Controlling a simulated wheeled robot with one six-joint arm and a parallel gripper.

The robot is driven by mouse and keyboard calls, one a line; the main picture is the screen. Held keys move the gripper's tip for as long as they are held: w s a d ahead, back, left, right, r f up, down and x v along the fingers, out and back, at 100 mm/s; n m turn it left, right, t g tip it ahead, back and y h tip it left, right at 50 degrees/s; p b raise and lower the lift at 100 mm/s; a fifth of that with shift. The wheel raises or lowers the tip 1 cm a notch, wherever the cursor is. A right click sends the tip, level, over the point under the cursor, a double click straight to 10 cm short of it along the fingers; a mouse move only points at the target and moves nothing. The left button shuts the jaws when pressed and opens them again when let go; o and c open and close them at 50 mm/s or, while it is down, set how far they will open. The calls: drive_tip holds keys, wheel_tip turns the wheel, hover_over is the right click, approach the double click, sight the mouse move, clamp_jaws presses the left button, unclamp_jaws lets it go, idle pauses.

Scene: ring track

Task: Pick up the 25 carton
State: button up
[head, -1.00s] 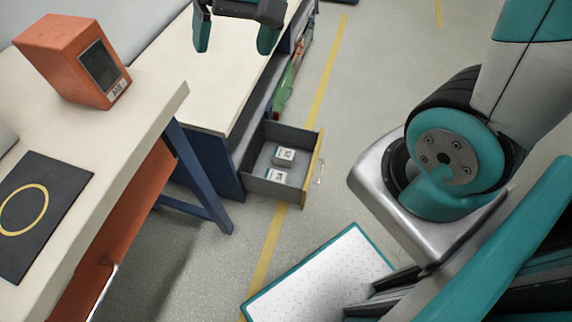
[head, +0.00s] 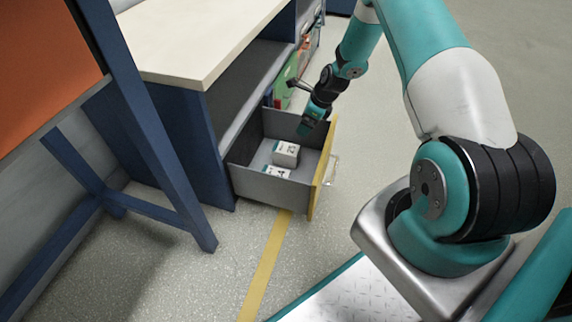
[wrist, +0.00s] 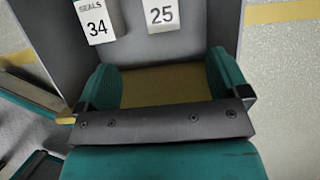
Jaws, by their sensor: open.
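My gripper (head: 311,122) is at the drawer's back right part in the head view, apart from both cartons. In the wrist view the teal fingers (wrist: 163,84) are wide apart with nothing between them.
The drawer's yellow front (head: 322,172) has a handle and its walls surround the cartons. A cream-topped workbench (head: 190,40) stands over and left of the drawer. A blue table leg (head: 150,125) is at the left. Open floor lies right of the drawer.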

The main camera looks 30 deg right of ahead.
drive_tip(key=b, duration=0.6)
hover_over(287, 148)
drive_tip(key=s+d, duration=0.2)
drive_tip(key=f, duration=1)
drive_tip(key=shift+s+a+f, duration=0.1)
drive_tip(key=shift+a+f, duration=0.05)
drive_tip(key=shift+a, duration=0.1)
drive_tip(key=b+x, duration=0.1)
drive_tip(key=x, duration=0.1)
drive_tip(key=b+x, duration=0.4)
drive_tip(key=shift+w+a+f, duration=0.15)
drive_tip(key=shift+w, duration=0.2)
drive_tip(key=shift+f, duration=0.15)
drive_tip(key=c, duration=1.1)
